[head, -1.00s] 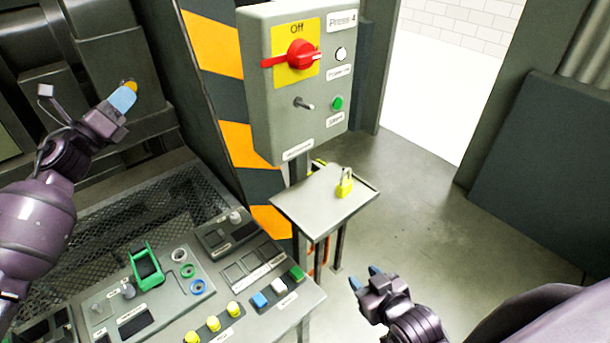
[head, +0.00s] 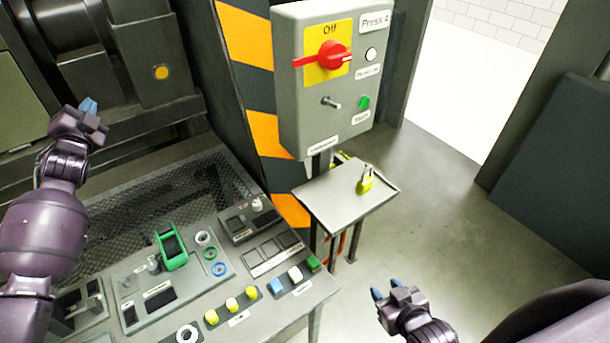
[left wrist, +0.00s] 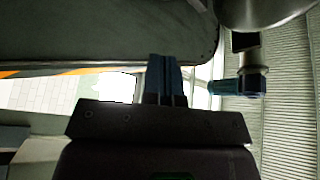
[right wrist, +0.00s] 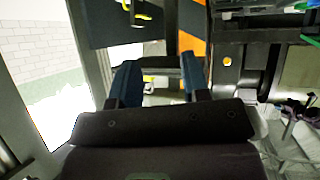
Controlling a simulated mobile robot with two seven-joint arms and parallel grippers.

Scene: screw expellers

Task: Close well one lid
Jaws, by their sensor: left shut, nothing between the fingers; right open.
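At the upper left of the head view is a dark grey machine housing with a boxy cover (head: 150,85) bearing an orange round button (head: 161,73). I cannot tell which part is the lid or whether it is fully closed. My left gripper (head: 88,105) is shut and empty, left of and below the button and apart from it. In the left wrist view its fingers (left wrist: 165,78) are together, with a large dark panel (left wrist: 100,38) above them. My right gripper (head: 384,294) is open and empty over the floor. In the right wrist view its fingers (right wrist: 160,80) are spread.
A control desk (head: 130,270) with buttons stands at the lower left. A grey switch box (head: 305,125) with a red handle (head: 328,56) is at the centre. A small shelf (head: 330,208) below it carries a yellow padlock (head: 365,182). The floor to the right is clear.

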